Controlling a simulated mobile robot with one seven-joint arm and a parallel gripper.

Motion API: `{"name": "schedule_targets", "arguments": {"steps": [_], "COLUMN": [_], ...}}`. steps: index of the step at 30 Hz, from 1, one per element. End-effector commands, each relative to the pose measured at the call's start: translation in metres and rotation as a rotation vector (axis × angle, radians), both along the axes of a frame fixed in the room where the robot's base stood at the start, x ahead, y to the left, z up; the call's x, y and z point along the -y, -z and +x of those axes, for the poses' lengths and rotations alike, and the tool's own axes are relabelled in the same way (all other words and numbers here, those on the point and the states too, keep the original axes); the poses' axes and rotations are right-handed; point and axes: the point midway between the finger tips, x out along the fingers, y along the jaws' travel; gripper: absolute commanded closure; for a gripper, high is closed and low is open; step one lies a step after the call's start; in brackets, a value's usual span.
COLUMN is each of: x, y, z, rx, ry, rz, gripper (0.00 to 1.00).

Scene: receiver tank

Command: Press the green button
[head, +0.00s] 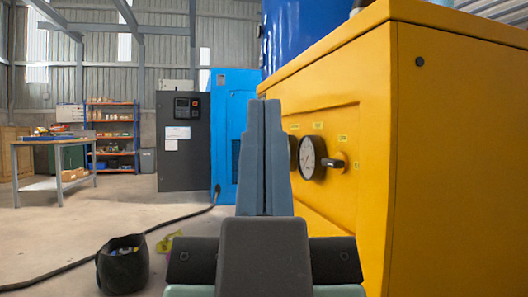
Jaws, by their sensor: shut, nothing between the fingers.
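My gripper (264,103) stands in the middle of the view with its two fingers side by side, shut and empty. It points ahead and appears just left of the yellow cabinet (460,160); I cannot tell the gap. The cabinet's side face bears a round white dial gauge (308,157), a black knob or lever (333,163) and small yellow-green labels. Another round dark part beside the gauge is partly hidden by my gripper. I cannot make out a green button. My gripper hides part of the cabinet's face.
A blue cabinet (228,125) with an open dark door (183,150) bearing a small control panel (187,108) stands behind. A black bag (123,264) and a black cable (150,229) lie on the floor at left. A workbench (52,143) and shelves (111,120) stand further back.

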Motion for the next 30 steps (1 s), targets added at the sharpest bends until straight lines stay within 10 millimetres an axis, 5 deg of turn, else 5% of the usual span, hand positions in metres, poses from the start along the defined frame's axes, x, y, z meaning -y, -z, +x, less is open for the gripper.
{"name": "schedule_targets", "arguments": {"steps": [8, 14, 20, 30], "x": [0.000, 0.000, 0.000, 0.000], "y": [-0.003, -0.026, -0.079, -0.196], "z": [0.000, 0.000, 0.000, 0.000], "rx": [0.000, 0.000, 0.000, 0.000], "ry": [0.000, 0.000, -0.001, -0.002], "rz": [0.000, 0.000, 0.001, 0.002], "gripper": [1.00, 1.00, 1.00, 1.00]}}
